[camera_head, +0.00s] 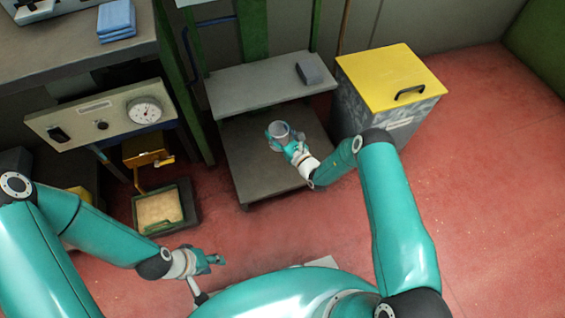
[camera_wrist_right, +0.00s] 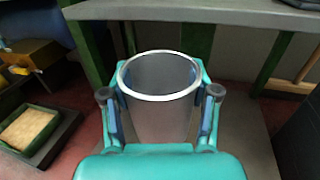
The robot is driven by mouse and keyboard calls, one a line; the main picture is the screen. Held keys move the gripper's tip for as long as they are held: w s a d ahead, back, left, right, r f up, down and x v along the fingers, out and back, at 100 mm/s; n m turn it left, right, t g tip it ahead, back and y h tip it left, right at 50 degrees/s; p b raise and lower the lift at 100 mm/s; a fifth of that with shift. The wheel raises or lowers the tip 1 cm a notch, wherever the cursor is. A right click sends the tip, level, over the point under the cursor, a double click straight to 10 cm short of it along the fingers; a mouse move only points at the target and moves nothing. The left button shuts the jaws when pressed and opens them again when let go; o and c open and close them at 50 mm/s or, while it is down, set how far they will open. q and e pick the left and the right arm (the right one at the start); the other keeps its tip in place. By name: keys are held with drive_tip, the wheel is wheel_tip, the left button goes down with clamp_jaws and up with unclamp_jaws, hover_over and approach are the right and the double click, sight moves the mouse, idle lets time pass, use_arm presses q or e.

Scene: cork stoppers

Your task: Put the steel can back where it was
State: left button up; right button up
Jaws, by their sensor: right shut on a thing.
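The steel can (camera_head: 279,130) is a grey, open-topped cylinder, upright over the lower shelf (camera_head: 240,165) of a grey stand. My right gripper (camera_head: 279,138) is shut on it, with a finger on either side. In the right wrist view the can (camera_wrist_right: 158,100) stands between the two fingers of my right gripper (camera_wrist_right: 160,112), and its inside looks empty. Its base is hidden, so I cannot tell whether it touches the shelf. My left gripper (camera_head: 216,261) is low at the left of my body, away from the can; its fingers are too small to judge.
The stand's upper shelf (camera_head: 255,88) lies behind and above the can, with a dark block (camera_head: 309,70) on it. A grey bin with a yellow lid (camera_head: 385,80) stands close at the right. A green-edged tray (camera_head: 160,208) sits at the left. Red floor is free at the right.

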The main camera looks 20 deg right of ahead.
drive_tip(key=shift+f+b, duration=4.2)
drive_tip(key=shift+f, duration=5.1)
drive_tip(key=shift+f, duration=0.15)
drive_tip(key=o, duration=1.2)
drive_tip(key=shift+c, duration=0.2)
